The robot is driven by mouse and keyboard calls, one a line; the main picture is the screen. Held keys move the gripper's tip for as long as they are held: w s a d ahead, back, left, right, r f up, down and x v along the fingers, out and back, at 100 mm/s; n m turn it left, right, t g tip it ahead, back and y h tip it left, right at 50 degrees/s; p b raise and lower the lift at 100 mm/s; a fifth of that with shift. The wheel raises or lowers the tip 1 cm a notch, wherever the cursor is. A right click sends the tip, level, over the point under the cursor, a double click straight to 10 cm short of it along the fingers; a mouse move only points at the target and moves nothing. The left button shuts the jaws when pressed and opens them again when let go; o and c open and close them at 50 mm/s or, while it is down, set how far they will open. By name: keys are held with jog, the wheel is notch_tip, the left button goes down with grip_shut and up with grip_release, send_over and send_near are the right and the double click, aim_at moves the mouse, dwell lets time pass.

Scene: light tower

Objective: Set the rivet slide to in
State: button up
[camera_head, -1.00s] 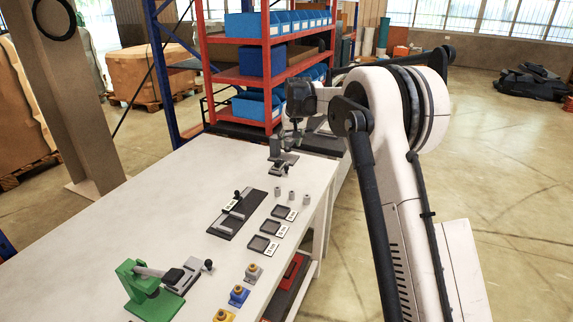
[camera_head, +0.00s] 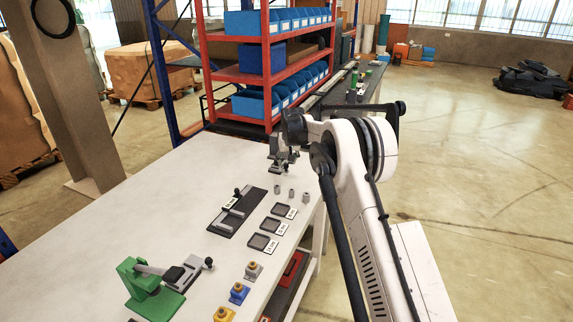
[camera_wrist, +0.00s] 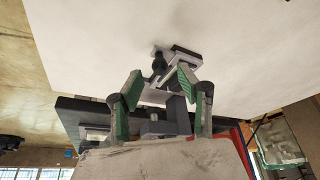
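A grey slide-like fixture with a black knob (camera_wrist: 160,64) stands on the white table in the wrist view, ahead of and between my fingers. I take it for the rivet slide, but no label on it is readable. In the head view, it lies at the far end of the table, largely merged with my gripper (camera_head: 284,160). My gripper also shows in the wrist view (camera_wrist: 158,92), its green-padded fingers apart with nothing clearly held. I cannot tell whether they touch the fixture, or which position the slide is in.
A black-based slide fixture (camera_head: 226,222) and a green lever fixture (camera_head: 150,298) stand nearer on the white table (camera_head: 120,225). Three small grey cylinders (camera_head: 291,194), labelled square trays (camera_head: 263,243) and coloured button blocks (camera_head: 239,292) line the right side. A red shelf (camera_head: 235,74) stands behind.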

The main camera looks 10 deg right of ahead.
jog(key=shift+x, duration=1.25)
grip_shut()
